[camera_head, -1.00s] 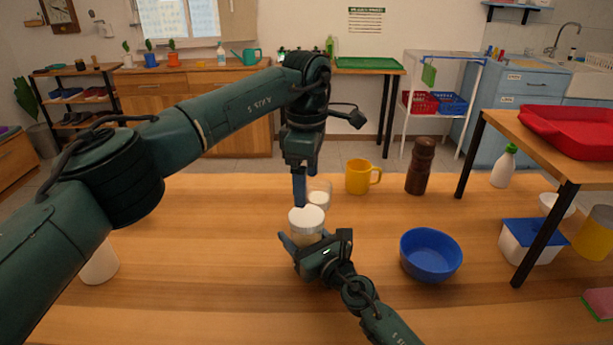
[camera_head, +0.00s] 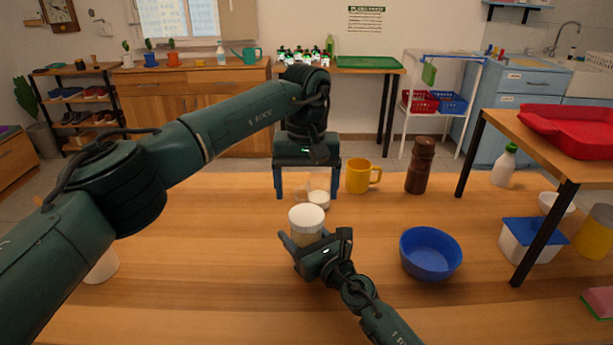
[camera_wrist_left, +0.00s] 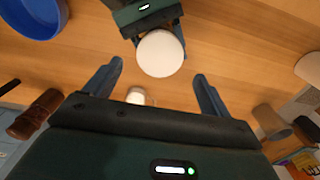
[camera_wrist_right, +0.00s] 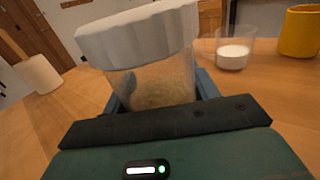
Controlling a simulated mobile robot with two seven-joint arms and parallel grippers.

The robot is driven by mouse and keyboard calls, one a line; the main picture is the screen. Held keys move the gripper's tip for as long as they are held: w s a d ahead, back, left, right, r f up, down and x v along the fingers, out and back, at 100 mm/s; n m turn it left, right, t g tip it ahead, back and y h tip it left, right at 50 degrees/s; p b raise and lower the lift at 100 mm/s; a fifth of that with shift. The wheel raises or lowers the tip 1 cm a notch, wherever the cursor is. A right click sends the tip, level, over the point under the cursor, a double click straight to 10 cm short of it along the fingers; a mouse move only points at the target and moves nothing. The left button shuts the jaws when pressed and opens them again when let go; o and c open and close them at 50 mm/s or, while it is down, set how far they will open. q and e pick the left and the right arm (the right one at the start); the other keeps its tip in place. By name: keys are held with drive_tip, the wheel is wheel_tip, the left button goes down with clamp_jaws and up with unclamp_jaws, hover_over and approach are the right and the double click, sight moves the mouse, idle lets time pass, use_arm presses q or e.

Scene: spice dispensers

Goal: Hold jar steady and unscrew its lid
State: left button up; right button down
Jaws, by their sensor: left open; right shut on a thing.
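A clear jar (camera_head: 307,236) with a white lid (camera_head: 306,216) stands near the middle of the table. Its pale, grainy contents show through the jar wall (camera_wrist_right: 160,88) in the right wrist view. The ribbed lid (camera_wrist_right: 140,32) is on the jar there. My right gripper (camera_head: 307,248) is shut around the jar body from the near side. My left gripper (camera_head: 309,196) is open and empty, pointing down above and behind the jar. In the left wrist view its fingers (camera_wrist_left: 160,85) are spread wide, and the white lid (camera_wrist_left: 160,53) lies beyond them.
A glass with white contents (camera_head: 319,198) stands just behind the jar, close to my left gripper. A yellow mug (camera_head: 359,177), a brown grinder (camera_head: 420,166) and a blue bowl (camera_head: 431,254) stand to the right.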

sight(306, 213)
use_arm(q)
wheel_tip(306, 213, down, 6)
drive_tip(key=shift+r, duration=0.1)
idle(0.4)
